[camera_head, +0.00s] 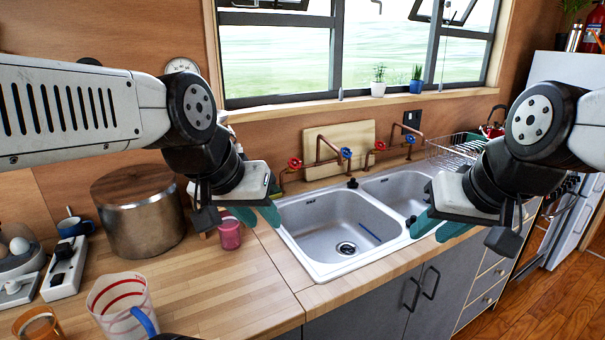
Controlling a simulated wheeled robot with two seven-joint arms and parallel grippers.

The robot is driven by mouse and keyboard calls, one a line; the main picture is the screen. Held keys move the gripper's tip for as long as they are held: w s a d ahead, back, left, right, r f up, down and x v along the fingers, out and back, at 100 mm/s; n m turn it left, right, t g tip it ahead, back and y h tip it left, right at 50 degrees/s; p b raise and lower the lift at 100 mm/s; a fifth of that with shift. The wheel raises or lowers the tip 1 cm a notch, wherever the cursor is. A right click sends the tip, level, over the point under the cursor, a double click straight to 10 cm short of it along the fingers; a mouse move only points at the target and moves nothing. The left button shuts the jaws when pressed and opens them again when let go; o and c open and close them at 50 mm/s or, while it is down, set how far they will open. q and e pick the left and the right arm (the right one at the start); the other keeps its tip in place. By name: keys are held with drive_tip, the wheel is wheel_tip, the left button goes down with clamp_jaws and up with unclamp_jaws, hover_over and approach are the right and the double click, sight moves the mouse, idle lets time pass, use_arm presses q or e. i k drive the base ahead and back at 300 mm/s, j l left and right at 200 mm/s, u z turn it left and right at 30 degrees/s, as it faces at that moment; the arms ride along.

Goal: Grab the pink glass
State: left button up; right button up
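The pink glass (230,234) stands upright on the wooden counter, just left of the sink. Its upper part lies close below my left gripper, which partly overlaps it in the picture. My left gripper (257,214) hangs over the counter at the sink's left edge, with its teal fingers apart and nothing seen between them. I cannot tell whether it touches the glass. My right gripper (439,225) is above the sink's right front side, with its teal fingers apart and empty.
A large metal pot (138,216) stands left of the glass. A measuring jug (122,307), an orange glass (38,325) and a blue mug (74,227) are further left. The double sink (340,225) lies to the right. The counter in front of the glass (225,285) is clear.

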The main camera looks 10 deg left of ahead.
sight(229, 236)
drive_tip(key=j+u, duration=0.2)
drive_tip(key=u, duration=0.65)
drive_tip(key=k, duration=0.05)
